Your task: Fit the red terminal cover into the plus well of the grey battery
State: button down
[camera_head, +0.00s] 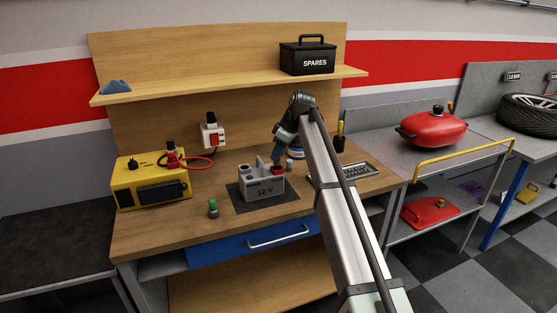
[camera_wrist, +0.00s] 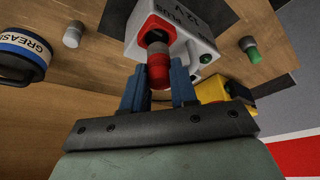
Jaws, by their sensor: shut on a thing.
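The grey battery (camera_head: 262,195), marked 12 V, stands on a dark mat on the bench. It also shows in the wrist view (camera_wrist: 188,45), where a red-rimmed well (camera_wrist: 150,27) faces me. My gripper (camera_wrist: 158,82) is shut on the red terminal cover (camera_wrist: 159,72), with a blue finger on each side. The cover's grey end (camera_wrist: 158,48) overlaps the mouth of the red-rimmed well. I cannot tell whether it is inside. In the head view my gripper (camera_head: 279,155) is just above the battery's right side, and the cover is hard to make out.
A green-topped cap (camera_head: 213,208) stands left of the battery. A grease tin (camera_wrist: 22,55) and a grey cap (camera_wrist: 73,36) stand on the other side. A yellow unit (camera_head: 150,181) with a red cable is at the bench's left. A keyboard-like tray (camera_head: 358,170) lies right.

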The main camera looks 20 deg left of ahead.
jog(key=shift+f, duration=1.45)
jog(key=c, duration=0.9)
grip_release()
jog(key=shift+f, duration=0.1)
jog(key=v, duration=1.2)
jog(key=shift+d, duration=0.1)
